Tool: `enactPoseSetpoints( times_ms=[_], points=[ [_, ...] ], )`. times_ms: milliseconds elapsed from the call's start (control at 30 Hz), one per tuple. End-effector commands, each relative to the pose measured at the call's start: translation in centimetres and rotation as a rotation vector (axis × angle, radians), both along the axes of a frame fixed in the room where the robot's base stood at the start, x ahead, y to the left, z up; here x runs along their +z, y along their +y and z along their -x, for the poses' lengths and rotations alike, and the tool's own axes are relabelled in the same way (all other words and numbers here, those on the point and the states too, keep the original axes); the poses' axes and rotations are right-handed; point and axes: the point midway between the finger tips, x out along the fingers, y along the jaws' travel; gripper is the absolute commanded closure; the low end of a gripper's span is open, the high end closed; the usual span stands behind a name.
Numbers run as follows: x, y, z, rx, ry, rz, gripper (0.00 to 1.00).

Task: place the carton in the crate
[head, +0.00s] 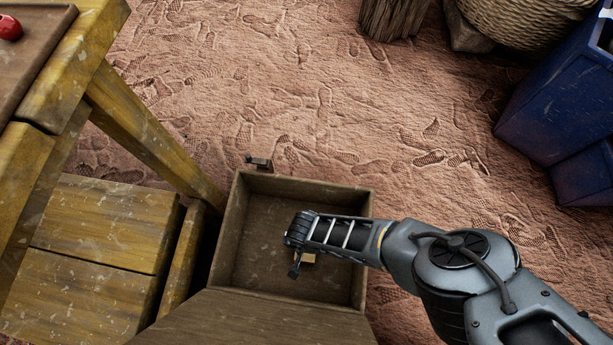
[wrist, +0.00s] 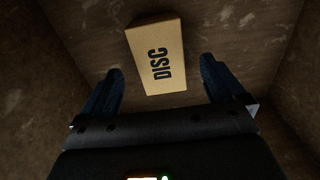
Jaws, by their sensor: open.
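The carton (wrist: 157,55) is a small tan box with the black word DISC on its face. It is inside the brown wooden crate (head: 300,190) and appears to lie on the crate's floor. In the head view only a small part of the carton (head: 308,259) shows beside my gripper (head: 299,264), and the rest is hidden under it. My gripper is over the inside of the crate. In the wrist view its two fingers are spread apart, with the carton between and beyond their tips and a gap on each side.
The crate's open lid (head: 260,318) is on the near side. A worn yellow wooden table (head: 150,145) stands at the left, with a red round thing (head: 10,27) on top. Blue bins (head: 555,100) and a woven basket (head: 520,18) are at the upper right. The sandy floor beyond the crate is clear.

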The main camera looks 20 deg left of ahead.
Motion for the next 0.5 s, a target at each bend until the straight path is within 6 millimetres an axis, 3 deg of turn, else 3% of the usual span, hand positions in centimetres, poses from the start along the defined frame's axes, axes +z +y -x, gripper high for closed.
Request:
enactPoseSetpoints(
  times_ms=[33, 200, 500],
  points=[
    [1.8, 0.0, 0.0, 0.002, 0.0, 0.0, 0.04],
    [4.9, 0.0, 0.0, 0.002, 0.0, 0.001, 0.04],
    [9.0, 0.0, 0.0, 0.002, 0.001, 0.0, 0.04]
  ],
)
